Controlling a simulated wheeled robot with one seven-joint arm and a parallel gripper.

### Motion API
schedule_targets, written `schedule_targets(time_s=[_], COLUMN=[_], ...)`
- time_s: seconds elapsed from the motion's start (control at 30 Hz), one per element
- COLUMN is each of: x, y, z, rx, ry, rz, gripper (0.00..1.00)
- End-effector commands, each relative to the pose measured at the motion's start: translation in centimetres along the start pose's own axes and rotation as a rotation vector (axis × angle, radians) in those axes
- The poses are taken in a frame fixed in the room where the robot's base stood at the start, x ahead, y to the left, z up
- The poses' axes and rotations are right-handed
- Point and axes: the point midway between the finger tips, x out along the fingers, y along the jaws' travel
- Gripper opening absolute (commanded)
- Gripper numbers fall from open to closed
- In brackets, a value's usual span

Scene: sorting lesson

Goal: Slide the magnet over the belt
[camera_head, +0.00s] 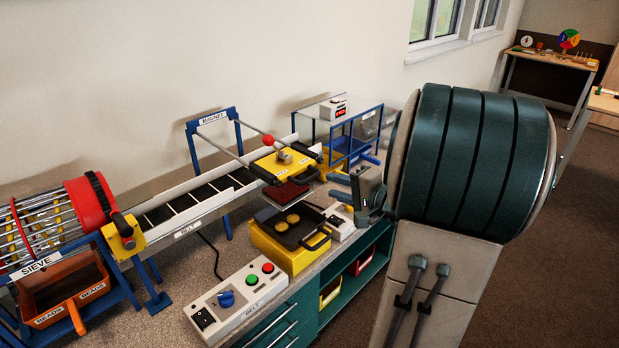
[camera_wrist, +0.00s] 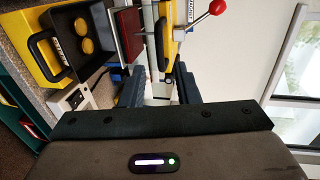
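The magnet (camera_head: 284,166) is a yellow carriage with a red ball knob and a dark red block below. It sits on two rails at their right, near end, above a black pan of yellow discs. The belt (camera_head: 180,208) is a black slatted conveyor with white side walls, left of the carriage. The carriage (camera_wrist: 162,45) and its red knob (camera_wrist: 219,7) also show in the wrist view. My gripper (camera_head: 338,187) is right of the carriage, apart from it. Its blue fingers (camera_wrist: 160,88) are spread with nothing held between them.
A blue frame labelled MAGNET (camera_head: 213,120) carries the rails. The control box (camera_head: 235,298) and yellow pan stand (camera_head: 285,246) are in front. A blue-framed glass stand (camera_head: 345,125) is behind.

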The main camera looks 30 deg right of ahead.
Motion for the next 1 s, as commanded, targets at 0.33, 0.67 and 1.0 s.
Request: schedule_targets(time_s=[0.33, 0.67, 1.0], x=[6.9, 9.0, 9.0], y=[0.0, 0.0, 0.0], z=[0.1, 0.1, 0.1], rx=[0.002, 0.0, 0.0], ry=[-0.003, -0.001, -0.001], rz=[0.001, 0.001, 0.001], gripper=[0.29, 0.29, 0.0])
